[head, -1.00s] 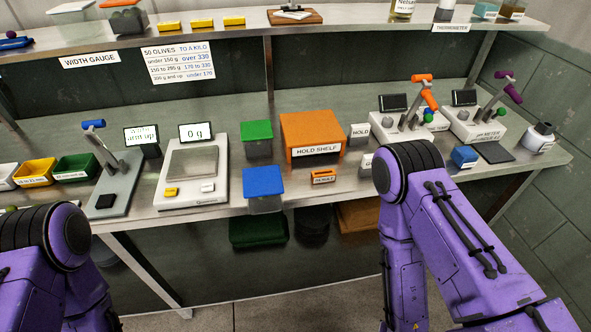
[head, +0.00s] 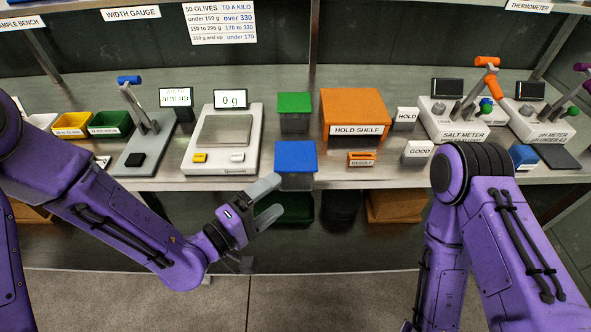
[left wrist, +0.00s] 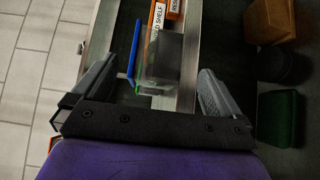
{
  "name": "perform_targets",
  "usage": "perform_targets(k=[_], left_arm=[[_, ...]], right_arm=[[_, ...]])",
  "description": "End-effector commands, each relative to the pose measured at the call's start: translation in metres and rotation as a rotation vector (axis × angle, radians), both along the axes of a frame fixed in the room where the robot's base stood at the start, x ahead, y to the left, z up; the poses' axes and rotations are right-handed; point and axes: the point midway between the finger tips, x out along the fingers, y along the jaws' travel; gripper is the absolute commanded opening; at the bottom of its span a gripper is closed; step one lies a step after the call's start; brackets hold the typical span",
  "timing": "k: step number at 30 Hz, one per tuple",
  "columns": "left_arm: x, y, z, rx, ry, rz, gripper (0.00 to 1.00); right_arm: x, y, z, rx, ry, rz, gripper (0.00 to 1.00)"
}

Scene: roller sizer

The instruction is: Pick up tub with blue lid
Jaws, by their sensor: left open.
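The tub with the blue lid (head: 295,158) stands upright at the front edge of the steel bench, just in front of a tub with a green lid (head: 294,104). My left gripper (head: 272,201) is open and empty, below and a little left of the blue-lid tub, in front of the bench edge. In the left wrist view the blue lid (left wrist: 133,48) shows edge-on, and the tub's clear body (left wrist: 165,55) lies ahead between the open fingers (left wrist: 150,88), not gripped. My right arm shows at the right, but its gripper is out of view.
An orange hold shelf box (head: 355,108) stands right of the tubs, with a small orange result holder (head: 361,159) before it. A weighing scale (head: 222,140) reading 0 g stands to the left. Bins (head: 386,206) sit below the bench.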

Motion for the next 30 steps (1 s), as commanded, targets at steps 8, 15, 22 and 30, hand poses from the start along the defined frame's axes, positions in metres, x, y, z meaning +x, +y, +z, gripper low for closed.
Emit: perform_targets(k=[8, 15, 22, 30], left_arm=[[0.031, -0.030, 0.005, 0.002, 0.001, 0.001, 1.00], [0.041, -0.042, 0.001, 0.002, 0.002, 0.003, 1.00], [0.041, -0.041, 0.001, 0.002, 0.002, 0.003, 0.58], [0.041, -0.041, 0.002, 0.002, 0.001, 0.003, 0.46]], right_arm=[[0.000, 0.000, 0.022, -0.001, -0.001, 0.000, 0.00], [0.000, 0.000, 0.023, -0.001, -0.001, 0.000, 0.00], [0.000, 0.000, 0.022, -0.001, -0.001, 0.000, 0.00], [0.000, 0.000, 0.022, -0.001, -0.001, 0.000, 0.00]])
